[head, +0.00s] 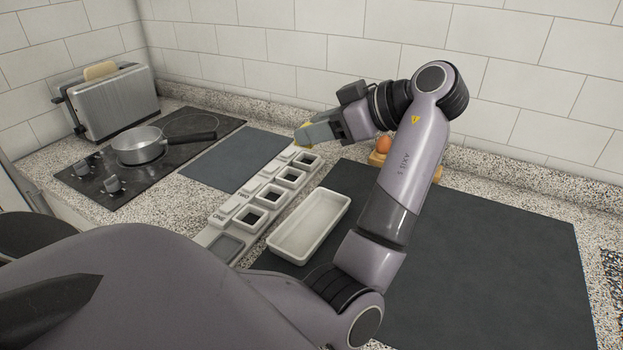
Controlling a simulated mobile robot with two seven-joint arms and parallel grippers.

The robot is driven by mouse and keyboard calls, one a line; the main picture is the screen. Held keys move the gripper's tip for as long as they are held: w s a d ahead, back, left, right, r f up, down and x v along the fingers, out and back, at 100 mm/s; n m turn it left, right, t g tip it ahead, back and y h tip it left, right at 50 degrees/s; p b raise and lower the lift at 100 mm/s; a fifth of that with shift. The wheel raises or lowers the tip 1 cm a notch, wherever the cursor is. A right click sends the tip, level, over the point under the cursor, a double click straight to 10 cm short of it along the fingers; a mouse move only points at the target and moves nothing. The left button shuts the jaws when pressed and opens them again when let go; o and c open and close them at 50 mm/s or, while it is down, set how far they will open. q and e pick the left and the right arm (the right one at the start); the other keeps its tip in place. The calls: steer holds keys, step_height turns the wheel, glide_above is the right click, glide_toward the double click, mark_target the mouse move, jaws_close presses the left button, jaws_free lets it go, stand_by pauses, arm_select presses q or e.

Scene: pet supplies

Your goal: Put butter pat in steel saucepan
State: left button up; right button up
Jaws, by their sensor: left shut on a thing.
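The steel saucepan (138,146) stands upright on the black cooktop at the left, its dark handle pointing right. It looks empty, though its floor is only partly visible. My left gripper (303,134) is shut on a small yellow piece, the butter pat (301,127), mostly hidden by the fingers. It is held above the far end of the row of cups, to the right of the saucepan and apart from it. My right gripper is not in view.
A steel toaster (112,101) with bread stands behind the cooktop (205,148). A labelled row of square cups (226,215) and a white tray (330,222) lie mid-counter. A brown egg (384,144) sits behind my arm. A dark mat (500,260) at right is mostly clear.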

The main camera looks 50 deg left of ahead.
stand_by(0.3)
arm_select(q)
step_height(320, 180, down, 20)
steer(key=shift+r+p, duration=0.2)
steer(key=shift+p, duration=0.1)
steer(key=shift+f, duration=0.2)
steer(key=o, duration=1.2)
